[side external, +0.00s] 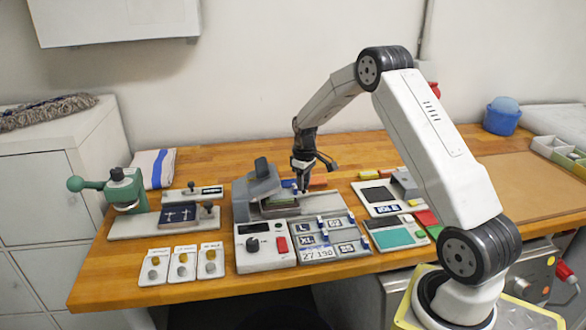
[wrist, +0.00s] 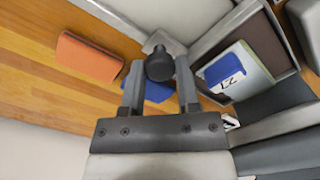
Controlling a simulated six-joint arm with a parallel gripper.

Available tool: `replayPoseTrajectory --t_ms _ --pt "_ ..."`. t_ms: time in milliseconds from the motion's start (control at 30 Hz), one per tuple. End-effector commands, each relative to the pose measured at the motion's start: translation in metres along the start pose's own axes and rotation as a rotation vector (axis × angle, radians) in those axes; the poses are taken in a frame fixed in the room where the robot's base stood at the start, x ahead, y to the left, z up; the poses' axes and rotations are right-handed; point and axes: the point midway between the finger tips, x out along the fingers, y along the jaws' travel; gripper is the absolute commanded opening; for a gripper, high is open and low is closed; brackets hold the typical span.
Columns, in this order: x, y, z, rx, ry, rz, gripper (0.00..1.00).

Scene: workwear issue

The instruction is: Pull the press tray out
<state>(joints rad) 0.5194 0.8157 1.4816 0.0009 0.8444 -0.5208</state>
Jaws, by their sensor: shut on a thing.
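The press (side external: 262,188) is a grey machine with a raised lid, left of the middle of the bench in the side view. Its tray (wrist: 200,47) shows in the wrist view as a light grey frame around a dark brown bed. A blue and white piece (wrist: 224,72) marked 27 lies on the bed. A dark round knob (wrist: 160,66) stands at the tray's corner. My gripper (wrist: 158,75) is shut on this knob, with one finger on each side. In the side view my gripper (side external: 301,186) reaches down at the press's right side, and the knob is hidden there.
An orange block (wrist: 89,58) lies on the wood beside my gripper. A blue thing (wrist: 150,92) shows partly behind the fingers. In front of the press are a control panel (side external: 265,244) and size plates (side external: 318,238). A green hand press (side external: 124,188) stands left.

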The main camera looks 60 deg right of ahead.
Motion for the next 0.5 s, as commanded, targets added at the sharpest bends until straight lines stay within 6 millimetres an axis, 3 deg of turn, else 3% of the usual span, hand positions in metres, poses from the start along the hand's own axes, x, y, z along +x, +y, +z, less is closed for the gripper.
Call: replayPoseTrajectory --t_ms 300,500 --pt "-0.001 0.051 0.05 0.006 0.0 0.002 0.0" --pt "-0.001 0.071 0.071 0.003 0.001 0.002 0.0"
